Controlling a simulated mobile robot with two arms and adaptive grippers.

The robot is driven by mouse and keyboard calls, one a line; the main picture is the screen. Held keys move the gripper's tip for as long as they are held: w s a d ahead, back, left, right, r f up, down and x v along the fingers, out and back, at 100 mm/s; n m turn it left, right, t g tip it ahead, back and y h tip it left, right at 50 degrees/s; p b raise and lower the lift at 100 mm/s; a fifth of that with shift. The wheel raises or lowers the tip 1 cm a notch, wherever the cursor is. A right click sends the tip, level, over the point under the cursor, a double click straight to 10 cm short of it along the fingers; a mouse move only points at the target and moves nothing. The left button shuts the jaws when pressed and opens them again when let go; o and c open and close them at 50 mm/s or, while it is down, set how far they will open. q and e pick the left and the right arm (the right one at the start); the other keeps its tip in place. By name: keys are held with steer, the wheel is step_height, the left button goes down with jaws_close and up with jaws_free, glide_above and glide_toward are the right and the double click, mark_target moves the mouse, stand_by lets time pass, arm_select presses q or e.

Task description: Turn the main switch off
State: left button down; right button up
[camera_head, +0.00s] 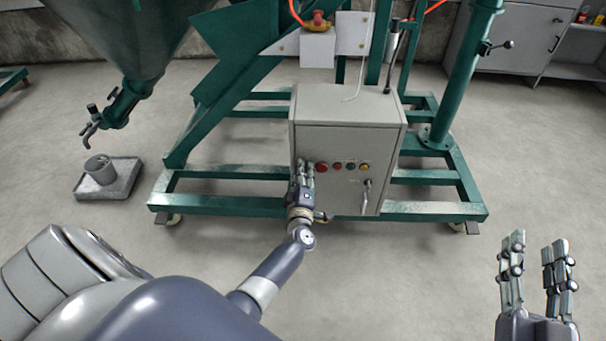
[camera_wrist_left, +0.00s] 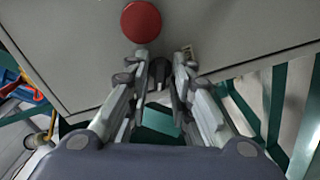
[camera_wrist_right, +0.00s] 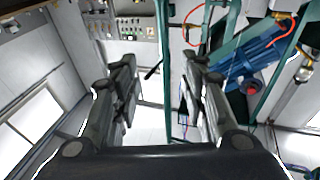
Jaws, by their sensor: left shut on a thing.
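The grey control cabinet (camera_head: 335,105) stands on the green frame, with a red button (camera_head: 321,167), several smaller coloured buttons (camera_head: 350,166) and a door handle (camera_head: 367,183) on its front. My left gripper (camera_head: 302,166) is at the left part of this front. In the left wrist view its fingers (camera_wrist_left: 160,58) close around a small dark knob (camera_wrist_left: 158,74), apparently the main switch, beside the red button (camera_wrist_left: 141,22). The fingers mostly hide the knob, so its turned position cannot be told. My right gripper (camera_head: 536,250) is open and empty, away from the cabinet.
A green hopper (camera_head: 120,40) with a spout hangs at upper left. A grey cup (camera_head: 100,168) stands in a tray (camera_head: 122,185) on the floor. The green base frame (camera_head: 225,201) runs under the cabinet. The floor before it is clear.

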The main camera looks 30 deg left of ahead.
arm_select(q)
steer(key=shift+s+f+n+b, duration=0.15)
steer(key=shift+n+b, duration=0.25)
steer(key=shift+n, duration=0.8)
steer(key=shift+s+f+n+b, duration=0.15)
steer(key=shift+n+b, duration=0.25)
steer(key=shift+n, duration=0.8)
arm_select(e)
steer(key=s+r+t+y, duration=0.1)
steer(key=s+r+t, duration=0.2)
steer(key=r, duration=0.4)
steer(key=shift+r+t+y, duration=0.35)
steer(key=shift+t+y, duration=0.05)
steer(key=shift+t, duration=0.5)
arm_select(q)
steer(key=shift+w+d, duration=0.1)
arm_select(e)
steer(key=shift+s+a, duration=0.1)
arm_select(q)
steer(key=c, duration=1.7)
jaws_free()
steer(key=shift+r, duration=0.1)
steer(key=v, duration=1.2)
steer(key=shift+r, duration=0.1)
